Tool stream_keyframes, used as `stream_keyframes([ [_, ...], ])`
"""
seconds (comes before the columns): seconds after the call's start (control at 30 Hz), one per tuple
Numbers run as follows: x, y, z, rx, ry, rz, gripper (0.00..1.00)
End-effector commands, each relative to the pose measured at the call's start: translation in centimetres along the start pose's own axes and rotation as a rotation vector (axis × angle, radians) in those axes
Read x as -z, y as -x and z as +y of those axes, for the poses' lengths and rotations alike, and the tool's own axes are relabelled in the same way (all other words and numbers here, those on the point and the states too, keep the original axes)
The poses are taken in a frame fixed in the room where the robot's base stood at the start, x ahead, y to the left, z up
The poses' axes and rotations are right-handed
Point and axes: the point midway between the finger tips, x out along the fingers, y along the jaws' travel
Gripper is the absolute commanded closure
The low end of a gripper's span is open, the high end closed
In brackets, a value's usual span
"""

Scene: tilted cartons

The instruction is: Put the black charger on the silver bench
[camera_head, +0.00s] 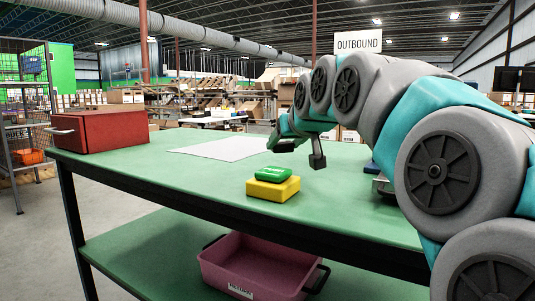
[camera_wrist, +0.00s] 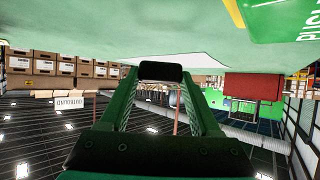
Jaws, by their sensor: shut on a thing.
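In the head view the charger (camera_head: 281,147) is small and dark at the fingertips, clear of the tabletop.
A dark blue thing (camera_head: 371,167) is beside my arm. A pink crate (camera_head: 262,265) sits below.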

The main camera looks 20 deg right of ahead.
Motion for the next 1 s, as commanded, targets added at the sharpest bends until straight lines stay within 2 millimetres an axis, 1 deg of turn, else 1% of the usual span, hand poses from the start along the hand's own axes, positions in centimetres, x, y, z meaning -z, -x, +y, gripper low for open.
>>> stream_keyframes([
  [0.4, 2.7, -6.7, 1.1, 0.001, -0.001, -0.001, 1.0],
  [0.6, 3.9, -9.7, 1.6, 0.001, -0.001, -0.001, 1.0],
  [0.8, 5.0, -12.4, 2.1, 0.0, 0.0, -0.003, 1.0],
  [1.0, 5.8, -13.9, 2.4, 0.0, 0.0, 0.0, 1.0],
])
